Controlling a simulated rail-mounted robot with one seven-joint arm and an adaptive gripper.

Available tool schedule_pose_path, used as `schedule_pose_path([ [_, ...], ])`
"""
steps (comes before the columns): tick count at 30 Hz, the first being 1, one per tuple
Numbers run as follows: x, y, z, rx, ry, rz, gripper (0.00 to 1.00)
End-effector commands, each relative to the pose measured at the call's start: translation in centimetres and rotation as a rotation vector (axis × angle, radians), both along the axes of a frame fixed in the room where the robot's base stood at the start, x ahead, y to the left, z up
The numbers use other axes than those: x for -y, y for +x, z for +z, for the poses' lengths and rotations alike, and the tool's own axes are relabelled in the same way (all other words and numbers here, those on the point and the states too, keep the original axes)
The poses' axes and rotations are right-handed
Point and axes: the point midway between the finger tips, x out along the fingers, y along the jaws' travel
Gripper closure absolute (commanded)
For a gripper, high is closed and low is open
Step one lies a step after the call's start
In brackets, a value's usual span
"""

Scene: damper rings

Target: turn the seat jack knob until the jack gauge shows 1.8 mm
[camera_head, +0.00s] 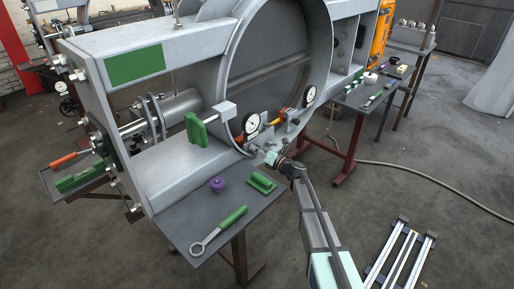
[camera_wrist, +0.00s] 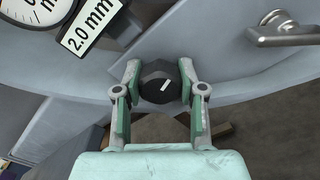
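A round black knob (camera_wrist: 158,86) with a white mark sits at the middle of the wrist view, on a grey metal ring. My gripper (camera_wrist: 159,76) has a finger on each side of it, and both pads appear to touch it. A white dial gauge (camera_wrist: 35,8) with a label (camera_wrist: 90,20) reading "2.0 mm" is at the upper left, cut by the frame edge. Its needle is not readable. In the head view, my gripper (camera_head: 268,156) is low on the big ring, below a dial gauge (camera_head: 250,122). The knob is too small to make out there.
A metal lever handle (camera_wrist: 290,37) stands right of the knob. A second dial gauge (camera_head: 309,95) is on the ring's right side. The front table (camera_head: 180,218) holds a green-handled wrench (camera_head: 218,230), a purple part (camera_head: 217,184) and a green block (camera_head: 262,183).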

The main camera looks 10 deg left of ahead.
Motion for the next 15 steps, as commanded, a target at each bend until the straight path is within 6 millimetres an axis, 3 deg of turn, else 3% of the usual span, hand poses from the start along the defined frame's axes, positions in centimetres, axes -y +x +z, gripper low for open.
schedule_pose_path([
  [1,-0.06,0.04,-0.01,0.001,0.000,0.001,0.40],
  [2,-0.06,0.02,0.00,0.001,0.000,0.001,0.34],
  [15,0.17,-0.13,0.01,0.002,-0.002,0.000,0.34],
])
